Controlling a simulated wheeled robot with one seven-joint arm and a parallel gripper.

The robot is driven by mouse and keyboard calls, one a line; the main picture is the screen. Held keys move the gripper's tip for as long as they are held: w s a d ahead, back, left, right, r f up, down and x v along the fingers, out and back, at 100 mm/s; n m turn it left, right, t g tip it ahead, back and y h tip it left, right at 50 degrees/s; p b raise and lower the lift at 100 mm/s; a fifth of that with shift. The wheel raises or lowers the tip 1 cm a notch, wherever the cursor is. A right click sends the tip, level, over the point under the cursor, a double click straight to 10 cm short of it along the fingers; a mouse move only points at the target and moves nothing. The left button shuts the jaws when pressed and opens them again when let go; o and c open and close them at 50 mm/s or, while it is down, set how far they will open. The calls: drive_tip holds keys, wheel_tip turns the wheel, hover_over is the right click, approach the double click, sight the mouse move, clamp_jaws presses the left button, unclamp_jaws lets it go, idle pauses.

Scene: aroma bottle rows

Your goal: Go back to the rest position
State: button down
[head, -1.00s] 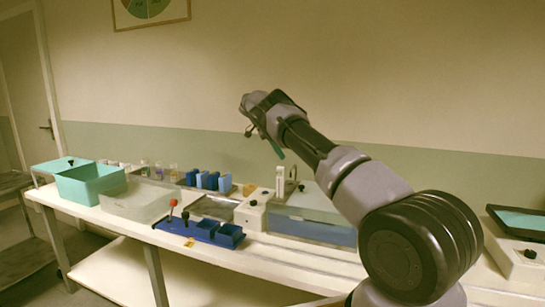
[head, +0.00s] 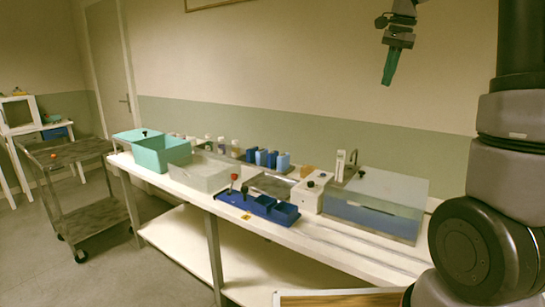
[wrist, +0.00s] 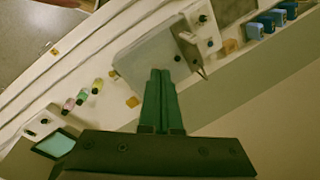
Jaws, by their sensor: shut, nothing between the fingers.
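My gripper (head: 389,68) hangs high over the back of the bench at the upper right of the head view. Its green fingers point down, with clear air below them. In the wrist view the two green fingers (wrist: 160,90) lie side by side, shut and empty. They point over the bench, in front of the grey-topped blue box (wrist: 148,58). Most of my forearm is out of the head view.
The bench (head: 345,247) carries a teal bin (head: 160,153), a clear tray (head: 200,175), a blue rack (head: 258,205), and a grey-topped blue box (head: 372,215). A grey cart (head: 75,153) stands left. Small coloured bottles (wrist: 82,97) show in the wrist view.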

drive_tip(key=s+a+f+n+t, duration=0.1)
drive_tip(key=s+a+n, duration=0.1)
drive_tip(key=s, duration=0.6)
drive_tip(key=s+a+f+n+t, duration=0.1)
drive_tip(key=s+a+n+t, duration=0.1)
drive_tip(key=s, duration=0.7)
drive_tip(key=s+a+f+n+t+y, duration=0.1)
drive_tip(key=s+a+n+t, duration=0.1)
drive_tip(key=s+a+n, duration=0.2)
drive_tip(key=s+n, duration=0.2)
drive_tip(key=s, duration=0.2)
drive_tip(key=shift+s+a+f, duration=0.15)
drive_tip(key=shift+a+f, duration=0.05)
drive_tip(key=shift+f, duration=0.2)
drive_tip(key=c, duration=1.5)
unclamp_jaws()
drive_tip(key=shift+c, duration=0.2)
